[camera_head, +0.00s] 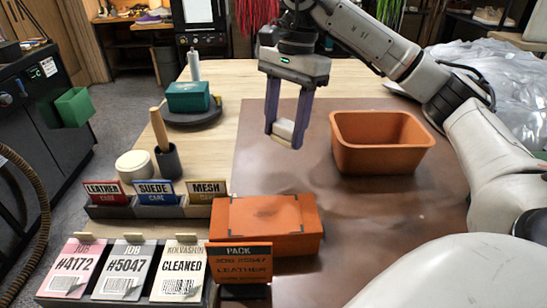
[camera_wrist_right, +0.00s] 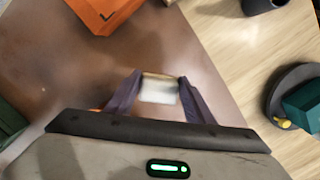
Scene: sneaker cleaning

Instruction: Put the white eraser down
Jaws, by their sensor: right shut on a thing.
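The white eraser (camera_head: 286,130) is a small pale block with a tan edge. My right gripper (camera_head: 285,138) is shut on it and holds it above the brown mat (camera_head: 360,205), left of the orange tub. In the right wrist view the eraser (camera_wrist_right: 159,89) sits between the two purple fingers of the gripper (camera_wrist_right: 158,88). The height of the eraser above the mat is hard to tell. My left gripper does not show.
An empty orange tub (camera_head: 381,158) stands right of the gripper. An orange box (camera_head: 265,227) lies in front, behind a PACK sign (camera_head: 241,263). Label blocks, job cards and a dark round stand (camera_head: 190,118) with a green box (camera_head: 188,97) are at left. The mat between is clear.

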